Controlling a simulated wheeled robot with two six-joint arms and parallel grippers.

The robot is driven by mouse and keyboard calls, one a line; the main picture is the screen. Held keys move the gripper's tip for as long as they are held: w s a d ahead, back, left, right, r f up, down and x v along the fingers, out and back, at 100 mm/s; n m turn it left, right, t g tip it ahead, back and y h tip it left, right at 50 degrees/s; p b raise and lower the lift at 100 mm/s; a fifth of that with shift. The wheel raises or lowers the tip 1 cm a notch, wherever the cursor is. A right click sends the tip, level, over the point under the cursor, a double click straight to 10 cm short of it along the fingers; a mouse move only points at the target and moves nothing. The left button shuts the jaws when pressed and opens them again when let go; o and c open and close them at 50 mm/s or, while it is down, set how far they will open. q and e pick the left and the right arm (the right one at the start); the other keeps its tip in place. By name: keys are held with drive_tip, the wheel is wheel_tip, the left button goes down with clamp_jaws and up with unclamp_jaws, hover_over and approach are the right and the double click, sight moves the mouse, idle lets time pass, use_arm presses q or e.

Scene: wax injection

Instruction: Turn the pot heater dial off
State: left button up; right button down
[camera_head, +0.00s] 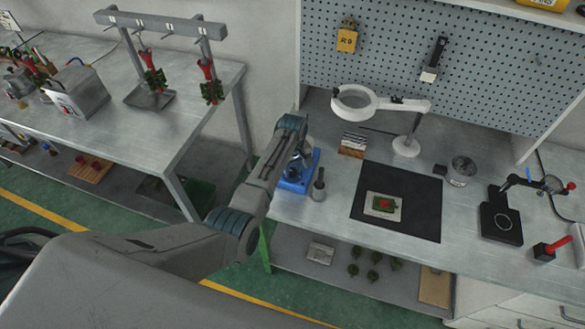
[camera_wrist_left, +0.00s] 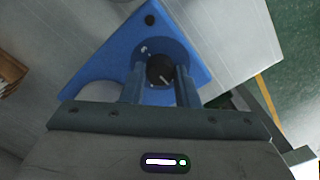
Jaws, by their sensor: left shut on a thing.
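The blue pot heater (camera_head: 297,184) stands on the left end of the right-hand workbench, partly hidden behind my left arm in the head view. In the left wrist view its blue body (camera_wrist_left: 100,62) fills the middle. Its black round dial (camera_wrist_left: 161,69) with a pale pointer mark sits between the fingers of my left gripper (camera_wrist_left: 160,82). The gripper is shut on the dial, one finger on each side. In the head view my left gripper (camera_head: 296,168) reaches down at the heater, its fingertips mostly hidden. My right gripper is not in view.
A dark bottle-like tool (camera_head: 319,185) stands just right of the heater. A black mat (camera_head: 420,200) with a small mould, a ring-lamp magnifier (camera_head: 354,103) and a metal cup (camera_head: 460,171) are further right. Another bench (camera_head: 130,135) stands left, across a gap.

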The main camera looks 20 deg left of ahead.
sight(293, 171)
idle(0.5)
use_arm(q)
drive_tip(key=o, duration=1)
drive_tip(key=shift+c, duration=0.2)
wheel_tip(293, 171, up, 11)
drive_tip(key=b, duration=0.3)
